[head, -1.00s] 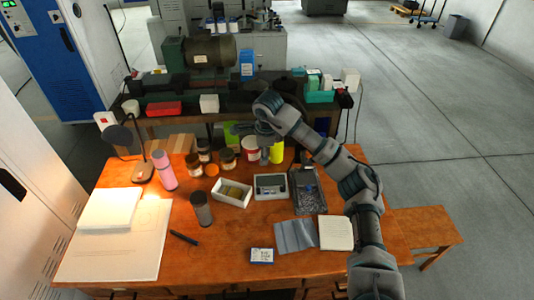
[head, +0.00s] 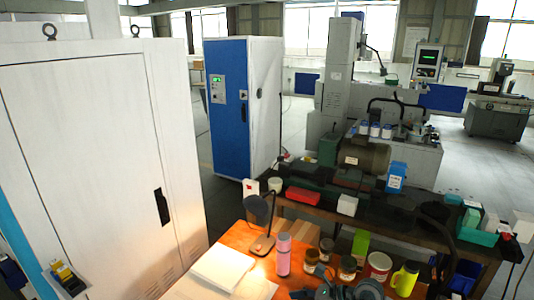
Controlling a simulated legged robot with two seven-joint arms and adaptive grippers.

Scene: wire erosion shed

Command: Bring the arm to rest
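A small part of my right arm (head: 369,288) shows at the bottom edge, just in front of the jars on the wooden table. Its dark end, which seems to be my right gripper (head: 335,292), is mostly cut off by the frame, so its fingers cannot be made out. My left arm and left gripper are not in view.
The wooden table (head: 240,236) carries a desk lamp (head: 258,210), white paper (head: 222,267), a pink bottle (head: 283,254), jars, a red-and-white can (head: 378,266) and a yellow-green flask (head: 404,279). A cluttered bench (head: 340,217) stands behind. A white cabinet (head: 90,150) fills the left.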

